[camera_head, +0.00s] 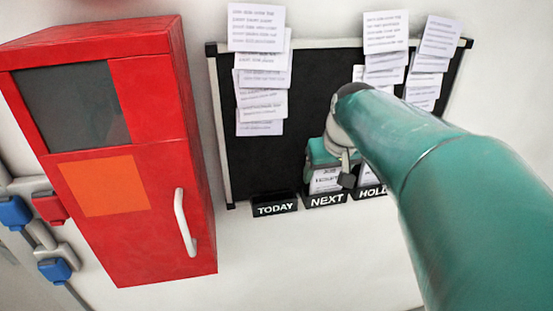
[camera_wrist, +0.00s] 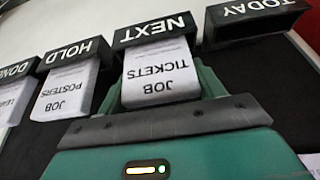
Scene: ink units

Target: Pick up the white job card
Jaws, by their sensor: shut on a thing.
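A white job card reading "JOB TICKETS" (camera_wrist: 160,72) stands in the pocket labelled NEXT (camera_wrist: 155,30). The same card shows in the head view (camera_head: 325,181), just above the NEXT label (camera_head: 326,200). My gripper (camera_wrist: 160,88) is shut on this card, with one green finger at each side edge. In the head view my gripper (camera_head: 322,160) is in front of the black board, and my arm hides part of the board. The card's lower end is hidden in the pocket. The wrist view shows the lettering upside down.
A second card, "JOB POSTERS" (camera_wrist: 66,92), stands close by in the HOLD pocket (camera_wrist: 72,55). The DONE pocket (camera_wrist: 18,70) also has a card. The TODAY pocket (camera_head: 275,208) looks empty. Printed sheets (camera_head: 262,80) hang above. A red cabinet (camera_head: 150,215) stands left.

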